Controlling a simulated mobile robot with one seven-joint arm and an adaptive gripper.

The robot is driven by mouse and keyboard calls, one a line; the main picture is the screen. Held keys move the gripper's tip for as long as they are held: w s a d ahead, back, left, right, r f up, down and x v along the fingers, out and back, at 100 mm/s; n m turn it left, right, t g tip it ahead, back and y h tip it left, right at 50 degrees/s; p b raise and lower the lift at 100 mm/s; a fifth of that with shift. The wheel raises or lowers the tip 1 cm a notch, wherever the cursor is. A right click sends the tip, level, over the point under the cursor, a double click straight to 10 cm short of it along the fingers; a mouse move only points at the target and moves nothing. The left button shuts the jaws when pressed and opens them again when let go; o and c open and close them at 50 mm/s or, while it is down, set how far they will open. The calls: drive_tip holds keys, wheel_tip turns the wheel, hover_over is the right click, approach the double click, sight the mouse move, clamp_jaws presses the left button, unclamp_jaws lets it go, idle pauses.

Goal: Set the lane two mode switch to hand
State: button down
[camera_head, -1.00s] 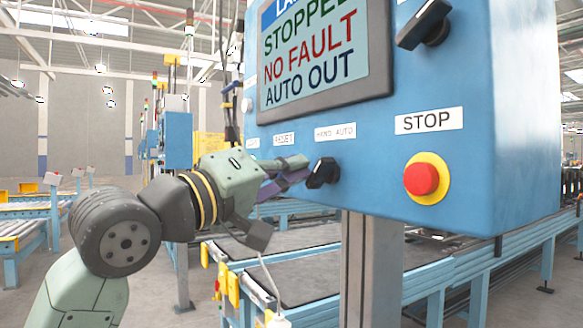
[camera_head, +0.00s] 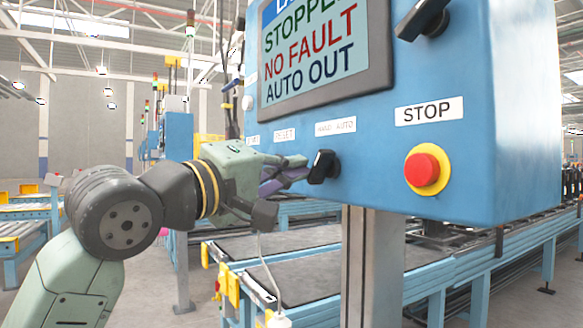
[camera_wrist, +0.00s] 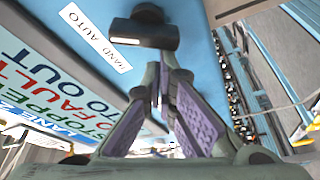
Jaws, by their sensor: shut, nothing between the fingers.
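The lane two mode switch (camera_head: 323,166) is a black knob on the lower face of the blue control box, under a HAND AUTO label (camera_head: 336,127). Its handle stands close to upright in the head view, tilted a little. In the wrist view the knob (camera_wrist: 145,32) is just beyond the fingertips. My gripper (camera_head: 304,168) is just left of the knob; its purple-padded fingers (camera_wrist: 164,78) come together at the tips, with nothing between them. I cannot tell whether the tips touch the knob. The screen (camera_head: 320,50) reads NO FAULT and AUTO OUT.
A red STOP button (camera_head: 422,170) on a yellow base is to the right of the switch. Another black knob (camera_head: 423,18) is above it. A grey post (camera_head: 372,265) stands below the box (camera_head: 480,120), with conveyors (camera_head: 300,265) behind.

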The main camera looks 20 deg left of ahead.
drive_tip(key=n+g, duration=0.1)
drive_tip(key=n, duration=0.2)
drive_tip(key=f+n+g, duration=0.1)
drive_tip(key=n, duration=0.3)
drive_tip(key=d+f+n+g+y, duration=0.1)
drive_tip(key=n, duration=0.2)
drive_tip(key=shift+s+f, duration=0.15)
drive_tip(key=shift+s, duration=0.2)
drive_tip(key=shift+s+d+f+n+g+b, duration=0.2)
drive_tip(key=shift+n+g+b, duration=0.1)
drive_tip(key=shift+n, duration=0.4)
drive_tip(key=shift+w, duration=0.1)
